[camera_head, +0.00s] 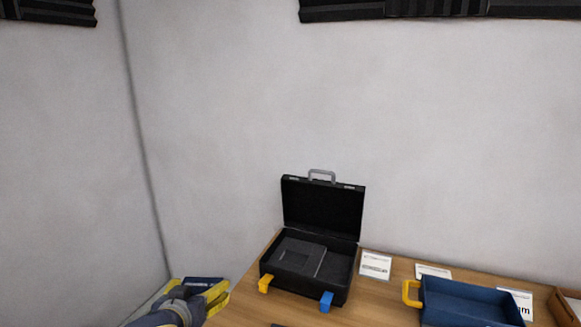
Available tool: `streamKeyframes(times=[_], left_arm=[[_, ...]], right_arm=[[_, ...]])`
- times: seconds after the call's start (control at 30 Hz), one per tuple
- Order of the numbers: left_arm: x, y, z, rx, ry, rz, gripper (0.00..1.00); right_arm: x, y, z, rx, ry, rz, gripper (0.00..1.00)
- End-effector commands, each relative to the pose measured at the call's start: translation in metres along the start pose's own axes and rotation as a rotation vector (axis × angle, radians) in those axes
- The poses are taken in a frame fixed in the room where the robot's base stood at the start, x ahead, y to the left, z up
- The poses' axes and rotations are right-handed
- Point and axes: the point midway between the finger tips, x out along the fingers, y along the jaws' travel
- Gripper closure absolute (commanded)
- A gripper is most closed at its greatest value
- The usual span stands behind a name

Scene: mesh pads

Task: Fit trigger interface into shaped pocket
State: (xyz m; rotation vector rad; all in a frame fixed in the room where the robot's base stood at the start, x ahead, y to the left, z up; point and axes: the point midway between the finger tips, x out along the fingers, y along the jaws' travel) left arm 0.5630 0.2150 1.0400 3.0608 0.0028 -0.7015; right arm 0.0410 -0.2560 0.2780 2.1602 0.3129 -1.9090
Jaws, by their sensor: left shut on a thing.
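An open black case (346,284) stands on the wooden table with its lid raised against the wall side. Inside it is a dark grey insert with a squarish shaped area (302,259), which looks like the pocket; its depth is hard to tell. My left gripper (202,292), with yellow fingers, is at the lower left, left of the case and apart from it. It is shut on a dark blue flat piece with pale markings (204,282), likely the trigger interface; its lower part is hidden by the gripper. My right gripper is not in view.
The case has a yellow clasp (264,284) and a blue clasp (326,302) in front. A blue tray (470,290) with a yellow handle stands at the right. White cards (375,265) lie between them. A wooden box (567,304) is at the right edge. Walls stand close behind.

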Motion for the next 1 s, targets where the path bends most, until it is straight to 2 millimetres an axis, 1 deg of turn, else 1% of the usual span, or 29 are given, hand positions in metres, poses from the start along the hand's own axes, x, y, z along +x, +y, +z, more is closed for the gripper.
streamKeyframes(times=[0.03,0.1,0.27,0.37,0.47,0.53,0.6,0.73,0.9,1.0], left_arm=[[-0.004,0.005,0.006,-0.004,-0.001,0.001,0.57],[-0.005,0.009,0.013,-0.001,-0.002,-0.001,0.57],[-0.005,0.012,0.02,0.001,0.0,-0.001,0.57],[-0.005,0.011,0.016,0.001,0.003,-0.001,0.57],[-0.003,0.003,0.003,0.003,0.006,-0.004,0.57],[0.004,-0.005,-0.007,0.009,0.006,0.002,0.58],[0.014,-0.007,-0.015,0.023,0.004,0.026,0.57],[0.033,-0.005,-0.023,0.054,0.001,0.092,0.57],[0.057,-0.001,-0.027,0.096,0.0,0.184,0.57],[0.067,0.005,-0.024,0.116,0.0,0.233,0.57]], right_arm=[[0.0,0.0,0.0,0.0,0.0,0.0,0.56],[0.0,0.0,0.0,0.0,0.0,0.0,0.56],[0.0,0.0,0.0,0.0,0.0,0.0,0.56],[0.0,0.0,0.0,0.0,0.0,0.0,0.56],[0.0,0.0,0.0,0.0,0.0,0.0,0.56],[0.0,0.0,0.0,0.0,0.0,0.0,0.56],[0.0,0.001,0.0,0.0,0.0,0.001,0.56],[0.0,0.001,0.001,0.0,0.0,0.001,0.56],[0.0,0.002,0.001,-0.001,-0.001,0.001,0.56],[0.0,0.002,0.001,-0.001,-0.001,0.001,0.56]])
